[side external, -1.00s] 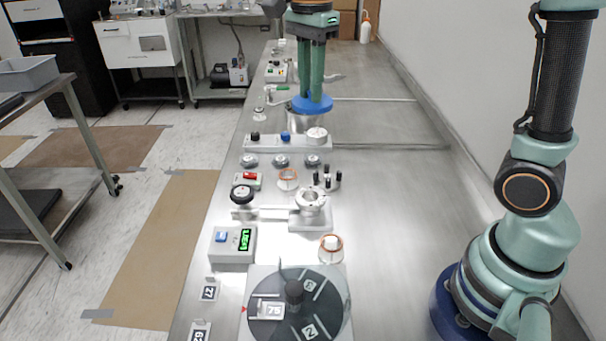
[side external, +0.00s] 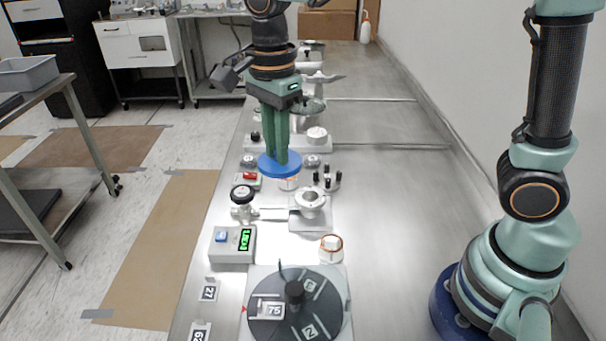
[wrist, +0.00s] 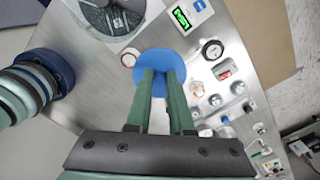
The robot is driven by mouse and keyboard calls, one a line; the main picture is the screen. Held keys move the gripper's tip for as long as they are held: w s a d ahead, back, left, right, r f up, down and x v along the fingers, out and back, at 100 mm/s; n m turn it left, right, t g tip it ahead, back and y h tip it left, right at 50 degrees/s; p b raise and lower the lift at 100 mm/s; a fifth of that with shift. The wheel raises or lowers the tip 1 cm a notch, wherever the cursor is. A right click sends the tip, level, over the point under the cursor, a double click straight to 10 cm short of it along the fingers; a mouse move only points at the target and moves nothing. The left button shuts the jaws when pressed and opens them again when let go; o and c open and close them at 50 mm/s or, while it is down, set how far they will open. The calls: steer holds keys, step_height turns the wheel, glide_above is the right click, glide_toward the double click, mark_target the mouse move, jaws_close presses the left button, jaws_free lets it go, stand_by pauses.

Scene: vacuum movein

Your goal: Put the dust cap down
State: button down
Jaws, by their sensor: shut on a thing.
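The dust cap (side external: 280,165) is a flat blue disc. My gripper (side external: 281,152) is shut on it and holds it level above the bench, over the row of small fittings. In the wrist view the blue cap (wrist: 160,72) sits at the tips of my green fingers (wrist: 160,80). The cap hides part of what lies under it, including some of a copper-ringed part (side external: 289,183). The height of the cap above the bench is hard to tell.
Nearer the camera are a metal flange fitting (side external: 310,198), a black-faced gauge (side external: 242,193), a green-display box (side external: 233,243), another copper-ringed part (side external: 331,247) and a dark round turntable (side external: 325,300). Black pegs (side external: 327,178) stand at right. The bench's right side (side external: 400,220) is clear.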

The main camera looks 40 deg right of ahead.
steer(key=f, duration=1.3)
steer(key=a+f, duration=0.1)
steer(key=f, duration=0.6)
steer(key=shift+s+f, duration=0.2)
steer(key=shift+f, duration=0.15)
steer(key=shift+f, duration=0.15)
steer(key=c, duration=0.8)
jaws_free()
step_height(320, 180, up, 11)
steer(key=s+d+r+n+t, duration=0.2)
steer(key=d+r+n, duration=0.4)
steer(key=n, duration=0.3)
steer(key=s+d+r+n+t, duration=0.3)
steer(key=s+d+r+n, duration=0.2)
steer(key=d+n, duration=0.3)
steer(key=shift+s+d+r+n+t, duration=0.3)
steer(key=shift+r+n, duration=0.2)
steer(key=shift+r, duration=0.4)
